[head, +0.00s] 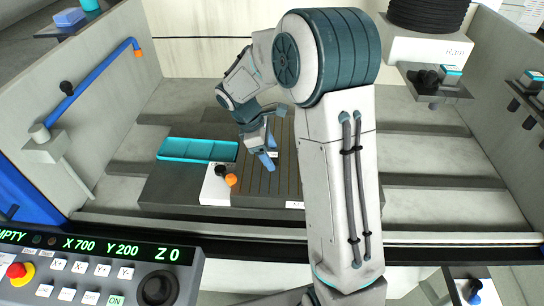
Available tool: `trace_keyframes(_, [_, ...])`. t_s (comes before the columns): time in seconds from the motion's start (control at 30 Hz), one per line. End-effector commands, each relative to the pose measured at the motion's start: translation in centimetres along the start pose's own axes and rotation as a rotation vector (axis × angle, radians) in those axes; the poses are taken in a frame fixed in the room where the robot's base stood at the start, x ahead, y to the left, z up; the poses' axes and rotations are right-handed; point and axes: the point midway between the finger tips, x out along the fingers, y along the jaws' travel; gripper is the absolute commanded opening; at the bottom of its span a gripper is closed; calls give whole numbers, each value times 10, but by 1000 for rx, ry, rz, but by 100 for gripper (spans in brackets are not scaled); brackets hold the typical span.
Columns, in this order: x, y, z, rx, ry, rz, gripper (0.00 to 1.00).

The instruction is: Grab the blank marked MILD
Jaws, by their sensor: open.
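My gripper (267,159) is open and points down over the dark grooved work table (262,188) in the middle of the tank. A small white label (273,154) shows right by its fingertips, partly covered by them. I cannot read it, and I cannot tell whether the piece that bears it is between the fingers or below them. No marking MILD is readable anywhere in view. My own arm hides the right part of the table.
A teal tray (198,159) lies left of my gripper. A white block (213,192) with a black and an orange knob stands in front. A blue pipe (98,80) rises at the left. The control panel (90,272) is at the lower left, a small shelf (440,91) at the right.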

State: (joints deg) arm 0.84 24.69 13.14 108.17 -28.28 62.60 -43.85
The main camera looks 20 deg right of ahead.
Motion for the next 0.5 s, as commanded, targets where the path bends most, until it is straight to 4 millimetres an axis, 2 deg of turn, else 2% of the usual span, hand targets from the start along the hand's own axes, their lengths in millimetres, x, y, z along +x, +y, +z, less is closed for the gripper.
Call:
trace_keyframes(0.07, [0, 0, 0, 0, 0, 0, 67])
trace_keyframes(0.3, [0, 0, 0, 1, 0, 0, 7])
trace_keyframes(0.5, [-1, 0, 0, 1, 0, 1, 7])
